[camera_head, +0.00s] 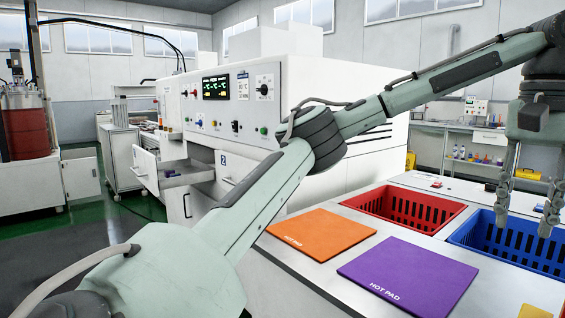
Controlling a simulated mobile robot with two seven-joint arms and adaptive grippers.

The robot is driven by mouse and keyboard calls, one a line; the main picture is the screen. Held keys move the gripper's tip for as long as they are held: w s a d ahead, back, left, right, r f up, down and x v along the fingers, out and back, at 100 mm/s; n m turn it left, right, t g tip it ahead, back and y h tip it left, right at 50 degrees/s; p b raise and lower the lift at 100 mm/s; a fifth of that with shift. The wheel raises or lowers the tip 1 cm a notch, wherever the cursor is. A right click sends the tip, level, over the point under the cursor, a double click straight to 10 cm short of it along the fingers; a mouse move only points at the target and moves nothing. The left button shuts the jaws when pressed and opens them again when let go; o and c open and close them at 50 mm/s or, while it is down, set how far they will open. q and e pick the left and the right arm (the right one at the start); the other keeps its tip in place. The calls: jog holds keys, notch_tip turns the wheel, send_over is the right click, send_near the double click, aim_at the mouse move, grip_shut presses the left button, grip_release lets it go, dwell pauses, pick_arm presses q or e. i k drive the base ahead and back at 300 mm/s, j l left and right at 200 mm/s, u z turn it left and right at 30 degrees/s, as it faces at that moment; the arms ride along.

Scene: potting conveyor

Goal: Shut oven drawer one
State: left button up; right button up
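The oven (300,85) is a large white machine with a control panel of buttons and a display. At its left end an oven drawer (147,168) stands pulled out, its front panel apart from the body and its grey inside showing. I cannot read a number on it. A panel marked 2 (223,162) sits to its right, partly behind my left arm. My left arm crosses the view from lower left to upper right. My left gripper (527,208) hangs at the right edge, fingers apart and empty, far from the drawer. My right gripper is not in view.
An orange hot pad (318,235) and a purple hot pad (408,272) lie on the white counter. A red basket (405,208) and a blue basket (500,240) are set into it. A white cabinet (122,158) stands left of the oven. Green floor (100,220) is open at left.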

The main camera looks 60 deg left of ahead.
aim_at(149, 172)
jog(key=u, duration=2.7)
